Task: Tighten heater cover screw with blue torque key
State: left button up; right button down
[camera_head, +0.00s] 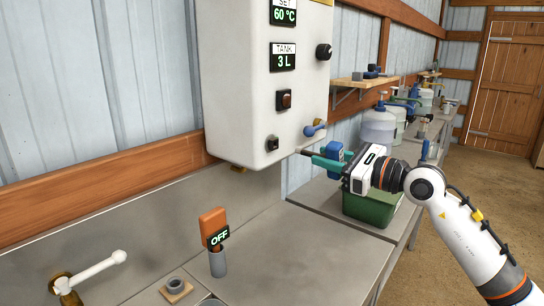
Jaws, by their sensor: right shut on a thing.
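The white heater box (262,75) hangs on the wall at top centre, with displays reading 60 °C and TANK 3 L. A small dark round fitting (272,143) sits low on its front; I cannot tell if it is the cover screw. My right gripper (326,162), with teal fingers, is at the heater's lower right side. It is shut on the blue torque key (334,150), whose thin grey tip points left at the heater's lower edge. I cannot tell if the tip touches anything. My left gripper is out of view.
A white-handled tap (95,268) is at lower left. A green bin (370,207) is below my right gripper.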

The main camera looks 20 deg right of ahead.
jog(key=shift+f+n+b, duration=0.1)
jog(key=shift+n+b, duration=0.3)
jog(key=shift+n, duration=0.3)
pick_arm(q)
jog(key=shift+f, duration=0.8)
pick_arm(e)
jog(key=n+b, duration=0.3)
jog(key=shift+s+f, duration=0.1)
jog(key=shift+f, duration=0.05)
jog(key=shift+a+n+b, duration=0.1)
jog(key=shift+n+b, duration=0.5)
jog(key=shift+n, duration=1)
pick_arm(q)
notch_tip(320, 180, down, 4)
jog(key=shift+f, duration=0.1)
pick_arm(e)
jog(key=shift+r, duration=0.25)
